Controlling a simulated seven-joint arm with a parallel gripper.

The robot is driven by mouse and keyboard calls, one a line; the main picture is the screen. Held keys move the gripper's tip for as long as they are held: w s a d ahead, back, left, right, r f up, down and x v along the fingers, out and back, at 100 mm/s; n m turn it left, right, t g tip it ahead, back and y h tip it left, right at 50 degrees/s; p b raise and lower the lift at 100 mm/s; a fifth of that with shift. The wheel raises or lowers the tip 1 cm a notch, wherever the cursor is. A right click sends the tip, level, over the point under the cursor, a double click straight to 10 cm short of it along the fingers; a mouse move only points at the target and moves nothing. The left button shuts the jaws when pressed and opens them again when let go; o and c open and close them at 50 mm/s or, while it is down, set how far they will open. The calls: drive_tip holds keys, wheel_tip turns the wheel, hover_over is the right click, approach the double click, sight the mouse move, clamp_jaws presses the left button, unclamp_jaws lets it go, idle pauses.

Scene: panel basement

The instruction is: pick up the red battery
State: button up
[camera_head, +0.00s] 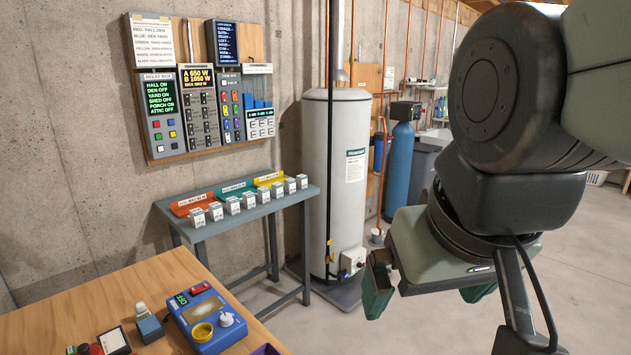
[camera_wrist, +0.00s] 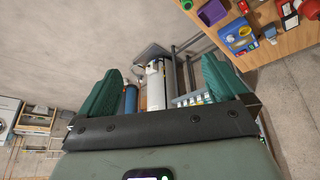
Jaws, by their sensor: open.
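A small red block (camera_head: 201,287) lies at the back edge of a blue device (camera_head: 206,315) on the wooden table; it may be the red battery, but I cannot tell for sure. The blue device has a green display, a yellow cup and a white knob. It also shows at the upper right of the wrist view (camera_wrist: 238,35). My gripper (camera_head: 424,298) is in the air to the right of the table, well apart from the device. In the wrist view its two green fingers (camera_wrist: 163,80) are spread with nothing held between them.
The wooden table (camera_head: 150,283) also holds a blue-grey block (camera_head: 150,328) and dark and red items at its front edge. Behind it a grey bench (camera_head: 250,208) carries coloured trays and several small white boxes. A white tank (camera_head: 333,190) stands beside the bench. Open floor lies right.

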drive_tip(key=shift+s+d+r+m+t, duration=0.1)
drive_tip(key=shift+s+m+t, duration=0.1)
drive_tip(key=shift+s, duration=0.15)
drive_tip(key=shift+s+d+r+m+t, duration=0.1)
drive_tip(key=shift+s+m, duration=0.1)
drive_tip(key=shift+s, duration=0.15)
drive_tip(key=c, duration=0.6)
drive_tip(key=shift+f, duration=0.1)
